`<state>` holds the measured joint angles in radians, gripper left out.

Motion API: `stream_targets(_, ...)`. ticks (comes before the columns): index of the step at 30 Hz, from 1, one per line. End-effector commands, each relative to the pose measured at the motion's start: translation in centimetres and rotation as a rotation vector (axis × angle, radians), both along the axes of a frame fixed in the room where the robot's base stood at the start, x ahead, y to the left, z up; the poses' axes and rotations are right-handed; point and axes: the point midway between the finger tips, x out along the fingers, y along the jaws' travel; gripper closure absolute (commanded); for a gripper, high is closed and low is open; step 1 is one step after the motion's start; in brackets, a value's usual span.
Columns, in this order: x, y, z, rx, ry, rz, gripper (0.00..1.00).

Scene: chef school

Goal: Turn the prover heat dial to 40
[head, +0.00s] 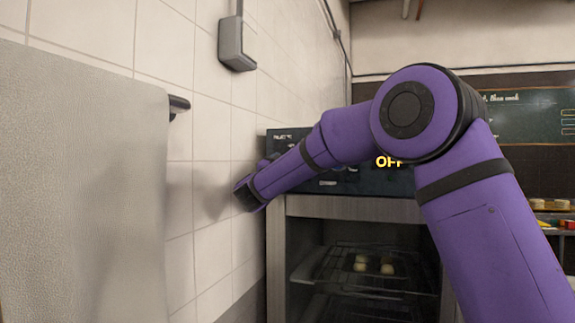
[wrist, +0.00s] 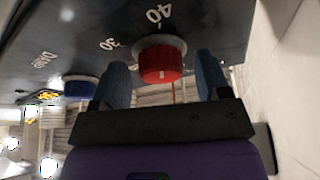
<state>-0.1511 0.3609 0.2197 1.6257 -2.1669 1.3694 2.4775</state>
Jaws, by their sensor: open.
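The prover's dark control panel (head: 285,140) is at the top of the cabinet in the head view, partly behind my arm. In the wrist view the panel (wrist: 215,20) appears tilted, with labels "40" and "30" beside a red dial (wrist: 160,58). The dial has a small pale mark on its front edge. My gripper (wrist: 162,66) is open, with one blue finger on each side of the red dial. I cannot tell whether either finger touches it. In the head view the gripper end (head: 250,192) is near the panel's left end, mostly hidden by my forearm.
A blue dial (wrist: 80,86) sits farther left on the panel in the wrist view, near a "DAMP" label. A yellow "OFF" display (head: 388,162) shows past my arm. Racks with dough (head: 372,264) are below. The tiled wall (head: 205,150) is close on the left.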

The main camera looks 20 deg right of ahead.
Motion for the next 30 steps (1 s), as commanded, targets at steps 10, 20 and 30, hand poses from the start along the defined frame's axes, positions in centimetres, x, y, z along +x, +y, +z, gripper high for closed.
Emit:
stream_targets(10,-3.9,3.9,-2.0,-0.001,0.001,0.004,0.31)
stream_targets(20,-6.7,6.5,-3.6,-0.001,-0.001,0.002,0.31)
stream_targets(30,-6.9,6.7,-3.7,0.000,-0.003,0.000,0.31)
